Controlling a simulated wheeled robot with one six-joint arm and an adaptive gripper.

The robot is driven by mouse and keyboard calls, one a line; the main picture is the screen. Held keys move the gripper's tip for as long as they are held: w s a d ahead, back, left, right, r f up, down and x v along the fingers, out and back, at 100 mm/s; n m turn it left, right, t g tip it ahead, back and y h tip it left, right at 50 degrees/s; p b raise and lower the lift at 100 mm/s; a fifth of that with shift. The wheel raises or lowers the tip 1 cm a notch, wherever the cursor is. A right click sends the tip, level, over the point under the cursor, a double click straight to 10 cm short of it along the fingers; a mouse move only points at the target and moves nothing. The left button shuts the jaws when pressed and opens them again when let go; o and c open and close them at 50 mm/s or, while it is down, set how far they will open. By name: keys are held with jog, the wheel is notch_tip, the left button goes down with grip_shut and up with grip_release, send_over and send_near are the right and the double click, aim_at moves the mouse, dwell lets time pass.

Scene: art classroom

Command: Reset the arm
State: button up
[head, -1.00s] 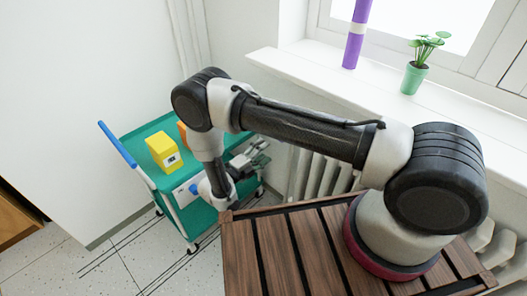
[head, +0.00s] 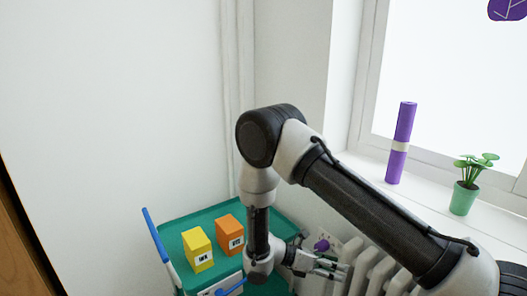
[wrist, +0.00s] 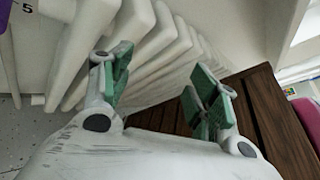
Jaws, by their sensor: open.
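My arm is bent over the green cart, with its elbow high and its forearm hanging down. My gripper (head: 330,266) points to the right in the head view, in front of the white radiator and beside the cart's right side. In the wrist view my gripper (wrist: 163,80) has its two green-padded fingers spread wide apart. Nothing is between them, and radiator ribs and a brown slatted wooden top show beyond.
The green cart (head: 187,224) carries a yellow box (head: 198,250) and an orange box (head: 230,235). The radiator (head: 375,268) is close to my gripper. A purple roll (head: 401,143) and a potted plant (head: 465,198) stand on the windowsill.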

jog(key=s+d+r+m+t+y, duration=0.1)
jog(key=s+d+r+m+y, duration=0.3)
jog(key=r+m, duration=0.4)
jog(key=s+d+r+m+t+y, duration=0.2)
jog(key=s+d+r+m+y, duration=0.3)
jog(key=r, duration=1.2)
jog(key=s+d+r+m+t+y, duration=0.2)
jog(key=s+d+r+m+y, duration=0.3)
jog(key=s+r+m, duration=0.3)
notch_tip(320, 180, up, 4)
jog(key=m, duration=0.2)
jog(key=shift+d+r+m, duration=0.15)
jog(key=shift+d+m, duration=0.15)
jog(key=shift+d, duration=0.25)
jog(key=shift+c, duration=0.2)
